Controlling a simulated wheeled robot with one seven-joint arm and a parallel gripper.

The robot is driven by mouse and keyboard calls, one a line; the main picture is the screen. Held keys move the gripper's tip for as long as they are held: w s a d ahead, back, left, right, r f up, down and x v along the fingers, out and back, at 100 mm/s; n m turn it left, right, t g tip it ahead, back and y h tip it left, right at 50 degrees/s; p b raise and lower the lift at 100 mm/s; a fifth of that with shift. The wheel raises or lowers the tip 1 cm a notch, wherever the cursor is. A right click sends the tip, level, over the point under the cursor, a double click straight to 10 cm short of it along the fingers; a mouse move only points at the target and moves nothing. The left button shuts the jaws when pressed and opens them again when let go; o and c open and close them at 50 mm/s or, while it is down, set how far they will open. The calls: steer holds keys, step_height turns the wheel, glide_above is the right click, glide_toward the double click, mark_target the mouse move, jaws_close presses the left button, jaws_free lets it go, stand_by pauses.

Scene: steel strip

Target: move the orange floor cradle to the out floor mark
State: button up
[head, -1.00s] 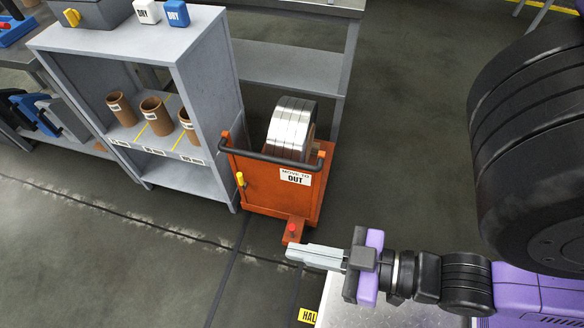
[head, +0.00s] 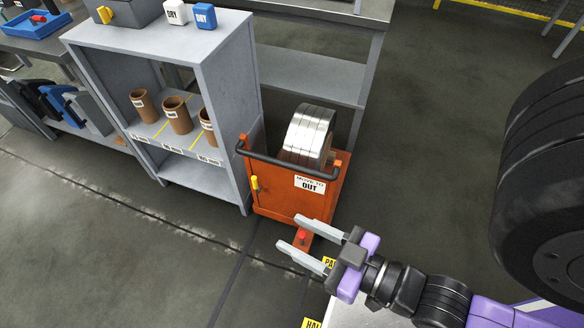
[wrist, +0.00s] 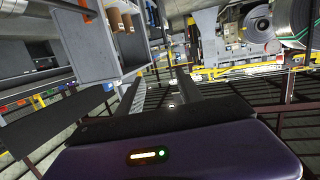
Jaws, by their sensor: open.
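The orange floor cradle (head: 280,188) stands against the right side of the grey shelf unit in the head view. It has a black handle bar (head: 285,160), a "MOVE TO OUT" label (head: 309,185), a yellow lever (head: 255,184) and a low front tongue with a red knob (head: 302,236). A shiny steel coil (head: 307,135) sits upright on it. My gripper (head: 289,231) is open and empty. In the picture its fingers lie around the front tongue; whether they touch it I cannot tell. I cannot make out the cradle in the wrist view. No out floor mark is seen.
The grey shelf unit (head: 222,100) holds several brown tubes, with "DRY" blocks on top. A steel table (head: 310,74) stands behind the cradle. Yellow floor labels, partly hidden or cut off, show at "PA" (head: 328,262) and "HAL" (head: 311,323). Open floor (head: 130,250) lies front left.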

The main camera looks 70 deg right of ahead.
steer(key=w+d+f+g+h, duration=0.1)
steer(key=w+d+f+h, duration=0.55)
steer(key=d+f, duration=0.45)
steer(key=n+g+h, duration=0.2)
steer(key=n+h, duration=0.1)
steer(key=n, duration=0.1)
glide_toward(287, 166)
step_height(287, 166, up, 6)
steer(key=w+d, duration=0.2)
step_height(287, 166, down, 6)
steer(key=n+y, duration=0.1)
steer(key=n, duration=0.5)
steer(key=shift+g, duration=0.3)
steer(key=x, duration=0.8)
steer(key=shift+d+f+b, duration=0.1)
steer(key=shift+b, duration=0.25)
steer(key=shift+c, duration=0.4)
steer(key=shift+s, duration=0.1)
jaws_close()
